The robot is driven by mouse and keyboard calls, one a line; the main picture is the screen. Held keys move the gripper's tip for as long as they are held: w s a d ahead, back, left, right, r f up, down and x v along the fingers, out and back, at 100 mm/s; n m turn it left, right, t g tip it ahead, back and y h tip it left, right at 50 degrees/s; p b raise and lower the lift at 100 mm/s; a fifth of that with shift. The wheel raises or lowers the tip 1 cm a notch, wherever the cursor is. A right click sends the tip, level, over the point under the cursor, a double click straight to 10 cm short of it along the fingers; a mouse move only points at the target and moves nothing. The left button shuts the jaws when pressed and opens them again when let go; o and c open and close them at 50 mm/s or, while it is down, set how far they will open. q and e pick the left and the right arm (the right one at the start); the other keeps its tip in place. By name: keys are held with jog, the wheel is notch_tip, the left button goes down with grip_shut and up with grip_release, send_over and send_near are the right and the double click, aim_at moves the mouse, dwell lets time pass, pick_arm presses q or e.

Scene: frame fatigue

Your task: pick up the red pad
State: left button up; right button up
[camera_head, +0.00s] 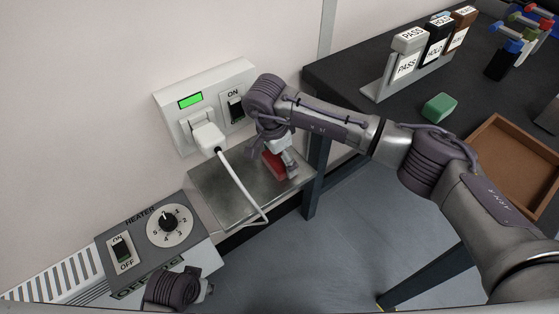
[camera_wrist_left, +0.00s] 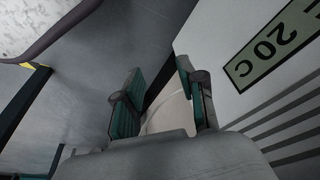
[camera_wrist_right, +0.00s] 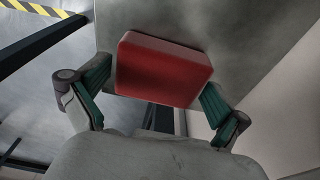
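The red pad (camera_head: 272,166) is on or just over the grey metal shelf (camera_head: 222,188), under my right gripper (camera_head: 283,165) in the head view. In the right wrist view the red pad (camera_wrist_right: 163,70) lies between the two fingertips of my right gripper (camera_wrist_right: 157,80), close to both. Whether the fingers press on it or leave a thin gap is not clear. In the left wrist view my left gripper (camera_wrist_left: 160,95) has its fingers apart with nothing between them. It is low beside the heater panel (camera_head: 190,240) in the head view.
A white plug (camera_head: 207,137) sits in the wall socket panel (camera_head: 168,110), its cable hanging across the shelf. The dark table (camera_head: 335,75) at right holds a green block (camera_head: 439,107), a labelled stand (camera_head: 378,92) and a brown tray (camera_head: 482,170). Open floor lies below.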

jog(key=c, duration=0.6)
pick_arm(q)
jog(key=shift+f, duration=0.1)
pick_arm(e)
jog(key=shift+c, duration=0.2)
jog(key=shift+r, duration=0.1)
jog(key=shift+r, duration=0.55)
notch_tip(320, 180, up, 3)
jog(key=shift+f, duration=0.1)
pick_arm(q)
jog(key=f, duration=0.1)
jog(key=f+p, duration=0.1)
jog(key=f, duration=0.2)
jog(key=shift+s+f, duration=0.15)
jog(key=shift+s, duration=0.1)
pick_arm(e)
jog(key=s+d+r, duration=0.4)
jog(key=d+r, duration=0.3)
jog(key=d, duration=0.3)
jog(key=shift+s+d, duration=0.2)
jog(key=shift+d, duration=0.2)
